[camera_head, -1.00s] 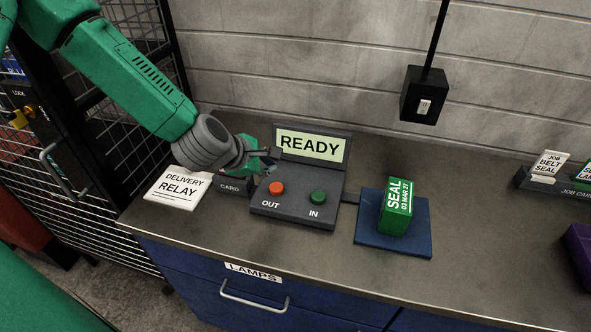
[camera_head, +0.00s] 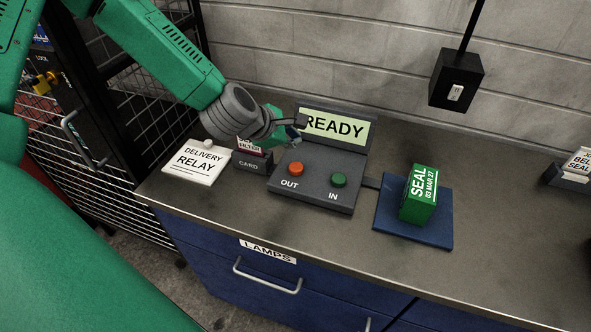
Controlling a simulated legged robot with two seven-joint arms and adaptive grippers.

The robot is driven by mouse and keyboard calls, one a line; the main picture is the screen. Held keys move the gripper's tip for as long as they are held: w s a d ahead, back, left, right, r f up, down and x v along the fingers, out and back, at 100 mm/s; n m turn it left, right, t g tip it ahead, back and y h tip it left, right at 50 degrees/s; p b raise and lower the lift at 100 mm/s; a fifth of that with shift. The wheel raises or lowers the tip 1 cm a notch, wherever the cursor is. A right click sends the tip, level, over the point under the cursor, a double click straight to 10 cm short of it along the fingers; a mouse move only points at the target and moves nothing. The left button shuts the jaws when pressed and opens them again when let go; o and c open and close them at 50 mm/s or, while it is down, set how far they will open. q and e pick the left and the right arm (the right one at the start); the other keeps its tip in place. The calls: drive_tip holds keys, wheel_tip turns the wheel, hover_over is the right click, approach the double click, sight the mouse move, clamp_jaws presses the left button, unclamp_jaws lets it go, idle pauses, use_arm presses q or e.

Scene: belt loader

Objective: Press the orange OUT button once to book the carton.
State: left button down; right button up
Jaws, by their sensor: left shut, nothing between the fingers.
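The orange OUT button (camera_head: 295,169) sits on the left of a dark console (camera_head: 318,195), with the green IN button (camera_head: 339,180) to its right. The console's screen (camera_head: 346,128) reads READY. A green SEAL carton (camera_head: 418,194) stands on a blue pad (camera_head: 437,233) to the right of the console. My left gripper (camera_head: 296,128) is shut and empty, above and behind the OUT button, in front of the screen's left end. It looks apart from the button. My right gripper is not in view.
A job card holder (camera_head: 572,178) is at the right edge. The counter front is clear.

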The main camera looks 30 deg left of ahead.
sight(298, 168)
use_arm(q)
drive_tip(key=f+b, duration=0.2)
drive_tip(key=f, duration=0.1)
drive_tip(key=shift+a+f, duration=0.2)
drive_tip(key=shift+d+f+b, duration=0.35)
drive_tip(key=shift+f+b, duration=0.25)
drive_tip(key=shift+d+f+b, duration=0.35)
drive_tip(key=shift+f+b, duration=0.25)
drive_tip(key=shift+d+f, duration=0.1)
drive_tip(key=shift+d, duration=0.15)
drive_tip(key=shift+a+f, duration=0.15)
drive_tip(key=shift+a, duration=0.65)
drive_tip(key=shift+d, duration=0.4)
drive_tip(key=shift+d+r, duration=0.2)
drive_tip(key=shift+d, duration=0.05)
drive_tip(key=shift+a+f, duration=0.2)
drive_tip(key=shift+a, duration=0.3)
drive_tip(key=shift+d+f+b, duration=0.2)
drive_tip(key=shift+d+b, duration=0.15)
drive_tip(key=shift+d, duration=0.25)
